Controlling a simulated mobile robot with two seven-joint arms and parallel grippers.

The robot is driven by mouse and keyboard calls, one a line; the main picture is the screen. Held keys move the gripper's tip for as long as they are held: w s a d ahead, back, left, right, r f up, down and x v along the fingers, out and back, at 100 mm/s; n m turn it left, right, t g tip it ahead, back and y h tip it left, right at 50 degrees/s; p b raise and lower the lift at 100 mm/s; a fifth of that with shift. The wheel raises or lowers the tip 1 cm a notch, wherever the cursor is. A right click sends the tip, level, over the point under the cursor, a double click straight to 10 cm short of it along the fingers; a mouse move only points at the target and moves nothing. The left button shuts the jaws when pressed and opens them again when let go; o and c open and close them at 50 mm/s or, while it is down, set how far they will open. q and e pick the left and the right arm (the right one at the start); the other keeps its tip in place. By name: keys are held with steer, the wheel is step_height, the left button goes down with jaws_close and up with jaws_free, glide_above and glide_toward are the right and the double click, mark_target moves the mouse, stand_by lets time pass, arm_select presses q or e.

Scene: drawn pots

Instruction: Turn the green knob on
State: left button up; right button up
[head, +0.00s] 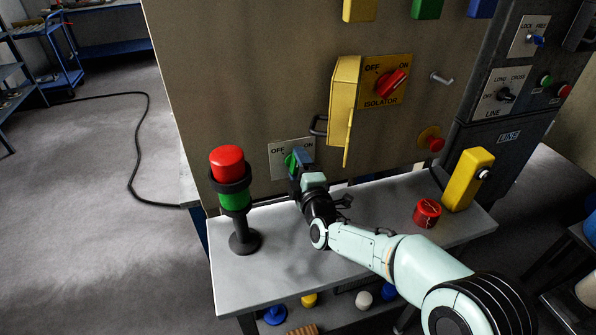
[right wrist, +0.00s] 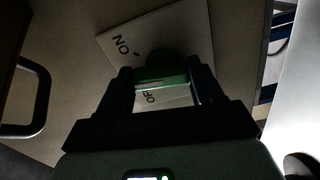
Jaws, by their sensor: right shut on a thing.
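The green knob (head: 290,162) sits on a white plate (head: 279,147) marked OFF and ON, low on the beige panel. My right gripper (head: 297,163) reaches the knob from the front and covers part of it. In the right wrist view the green knob (right wrist: 162,72) lies between the two dark fingers of my right gripper (right wrist: 163,88), which is shut on it. The plate (right wrist: 190,25) there shows ON at upper left and part of OFF below the knob. The exact direction of the knob's pointer is hard to tell. My left gripper is not in view.
A red and green signal lamp (head: 232,195) stands on the grey table (head: 270,270) left of my arm. A yellow isolator cover (head: 345,105) juts out above the knob. A red knob (head: 427,212) and a yellow box (head: 468,180) are at right.

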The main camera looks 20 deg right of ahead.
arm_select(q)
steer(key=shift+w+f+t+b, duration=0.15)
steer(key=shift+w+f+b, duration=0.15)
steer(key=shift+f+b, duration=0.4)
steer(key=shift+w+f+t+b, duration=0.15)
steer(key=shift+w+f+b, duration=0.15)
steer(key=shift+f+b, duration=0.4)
arm_select(e)
steer(key=shift+d+m, duration=0.15)
steer(key=shift+m, duration=1.65)
steer(key=shift+d+m, duration=0.1)
steer(key=shift+m, duration=1.7)
steer(key=shift+r, duration=0.1)
steer(key=o, duration=0.9)
steer(key=shift+c, duration=0.2)
steer(key=shift+o, duration=0.9)
steer(key=shift+w+a+f, duration=0.1)
steer(key=shift+w+f, duration=0.05)
steer(key=shift+f, duration=0.05)
